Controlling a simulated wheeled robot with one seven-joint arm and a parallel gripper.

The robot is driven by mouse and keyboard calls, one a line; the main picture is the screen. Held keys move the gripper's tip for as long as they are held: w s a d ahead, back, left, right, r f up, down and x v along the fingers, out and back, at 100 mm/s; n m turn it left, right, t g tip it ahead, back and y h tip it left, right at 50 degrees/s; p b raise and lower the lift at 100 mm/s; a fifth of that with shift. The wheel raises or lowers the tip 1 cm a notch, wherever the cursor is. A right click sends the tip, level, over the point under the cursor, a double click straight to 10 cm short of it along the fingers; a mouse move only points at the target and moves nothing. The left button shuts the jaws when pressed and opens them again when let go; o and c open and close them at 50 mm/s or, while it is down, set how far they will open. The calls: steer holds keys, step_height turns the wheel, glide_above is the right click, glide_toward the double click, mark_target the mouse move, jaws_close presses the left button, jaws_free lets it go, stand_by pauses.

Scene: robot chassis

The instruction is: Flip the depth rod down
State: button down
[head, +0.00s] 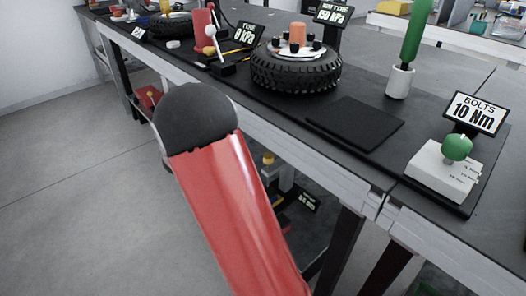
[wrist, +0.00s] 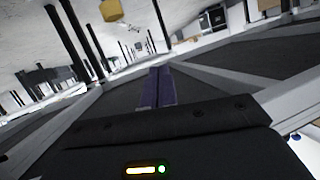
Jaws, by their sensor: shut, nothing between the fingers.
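I cannot make out a depth rod for certain in either view. My gripper (wrist: 158,72) shows in the wrist view as two dark purple fingers lying side by side, shut and with nothing between them. Its black body with a lit status light fills the bottom of that view. The fingers do not visibly touch anything. In the head view my red arm link with its dark rounded joint stands in front of the bench edge, and the gripper itself does not show there.
The dark bench (head: 350,169) carries a tyre (head: 296,70), a black pad (head: 354,122), a green-handled tool (head: 411,35), and a white block with a green knob (head: 457,148) beside a "BOLTS 10 Nm" sign (head: 475,114). A yellow-topped device stands low behind my arm. Floor at left is clear.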

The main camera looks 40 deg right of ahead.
steer(key=s+f+g, duration=0.1)
steer(key=s+d+m+g+h, duration=0.1)
steer(key=s+f+g, duration=0.1)
steer(key=shift+d+f+m+g+h, duration=0.3)
steer(key=x, duration=1)
steer(key=shift+d+f, duration=0.1)
steer(key=shift+d, duration=0.1)
steer(key=shift+a+f, duration=0.1)
steer(key=shift+f, duration=0.85)
steer(key=shift+a+f, duration=0.15)
steer(key=shift+f, duration=0.8)
